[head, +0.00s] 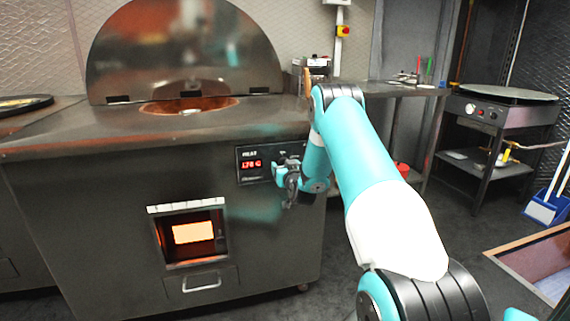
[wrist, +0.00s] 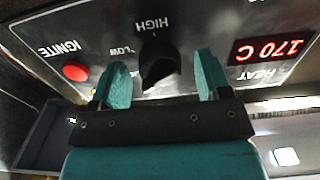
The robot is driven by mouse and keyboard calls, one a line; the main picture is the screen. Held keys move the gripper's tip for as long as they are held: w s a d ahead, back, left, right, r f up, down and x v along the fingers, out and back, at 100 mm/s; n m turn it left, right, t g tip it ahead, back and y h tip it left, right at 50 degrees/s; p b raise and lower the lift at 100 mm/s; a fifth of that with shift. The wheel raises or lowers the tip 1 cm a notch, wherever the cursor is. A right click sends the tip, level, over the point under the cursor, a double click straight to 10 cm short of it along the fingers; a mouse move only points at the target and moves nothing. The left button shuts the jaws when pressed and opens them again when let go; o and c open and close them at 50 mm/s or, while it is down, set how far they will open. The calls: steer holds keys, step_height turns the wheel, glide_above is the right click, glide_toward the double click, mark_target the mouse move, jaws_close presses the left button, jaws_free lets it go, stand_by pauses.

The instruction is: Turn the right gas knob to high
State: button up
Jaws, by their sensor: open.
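A black gas knob (wrist: 158,65) sits on the dark control panel (wrist: 190,35), between the LOW and HIGH labels in the wrist view. I cannot tell clearly which way its pointer faces. My gripper (wrist: 162,78) is open, with one teal finger on each side of the knob and a visible gap at both. In the head view my gripper (head: 288,180) is at the panel (head: 246,178) on the front of the tandoor counter and hides the knob there. Only one knob shows in the wrist view.
A red ignite button (wrist: 75,71) lies left of the knob and a red display (wrist: 267,50) reading 170 C lies right. A glowing firebox opening (head: 193,234) is below left of the panel. A griddle stand (head: 500,110) is at far right.

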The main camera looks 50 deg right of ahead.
steer(key=shift+w+d, duration=0.1)
steer(key=c, duration=0.9)
